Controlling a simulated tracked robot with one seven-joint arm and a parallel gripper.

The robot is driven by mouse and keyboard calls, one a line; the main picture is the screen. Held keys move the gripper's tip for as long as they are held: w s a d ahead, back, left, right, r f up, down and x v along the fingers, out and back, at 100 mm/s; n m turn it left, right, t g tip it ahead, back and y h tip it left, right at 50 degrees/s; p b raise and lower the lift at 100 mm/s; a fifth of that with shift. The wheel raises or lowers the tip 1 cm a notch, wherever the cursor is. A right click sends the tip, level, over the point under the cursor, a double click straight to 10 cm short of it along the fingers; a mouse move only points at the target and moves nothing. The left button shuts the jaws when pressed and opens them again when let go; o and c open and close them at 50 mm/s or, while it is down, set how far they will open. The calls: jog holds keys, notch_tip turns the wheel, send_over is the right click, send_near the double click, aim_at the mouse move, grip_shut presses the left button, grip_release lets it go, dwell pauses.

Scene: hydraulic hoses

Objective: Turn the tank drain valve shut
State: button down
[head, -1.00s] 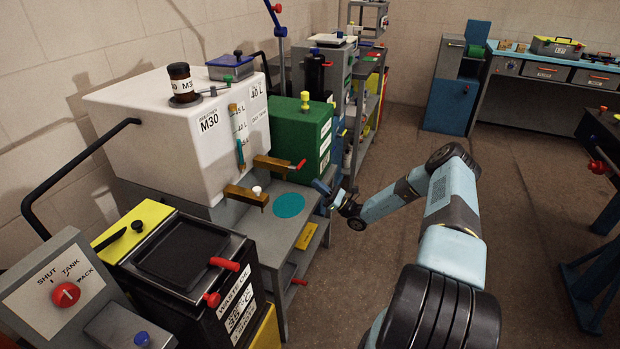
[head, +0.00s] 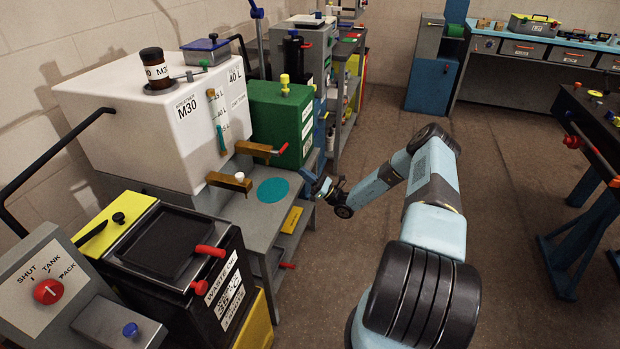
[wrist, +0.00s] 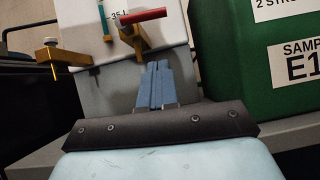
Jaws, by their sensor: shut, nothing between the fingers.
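The white tank (head: 150,125) marked M30 stands on a grey bench. A brass tap (head: 255,148) with a red lever (head: 281,149) sticks out of its front. In the wrist view the red lever (wrist: 143,15) lies roughly crosswise above the brass body. A second brass tap (head: 230,181) with a white knob sits nearer; it also shows in the wrist view (wrist: 48,55). My gripper (head: 309,178) is beside the bench, right of and lower in the picture than the lever. In the wrist view its blue fingers (wrist: 158,68) are shut and empty, pointing toward the red-lever tap, seemingly apart from it.
A green container (head: 275,110) stands close behind the red-lever tap. A teal disc (head: 273,190) lies on the bench top. A black waste box (head: 210,285) with red handles and a panel with a red knob (head: 48,291) are nearer. Floor to the right is open.

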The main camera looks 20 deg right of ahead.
jog(key=w+a+r, duration=0.3)
jog(key=a+r, duration=0.1)
jog(key=r, duration=0.3)
jog(key=shift+w+a, duration=0.15)
jog(key=shift+w, duration=0.15)
jog(key=shift+w+r+n+g+y, duration=0.25)
jog(key=shift+r+n+g+y, duration=0.25)
jog(key=shift+r+n+g, duration=0.4)
jog(key=shift+f, duration=0.1)
jog(key=shift+f, duration=0.1)
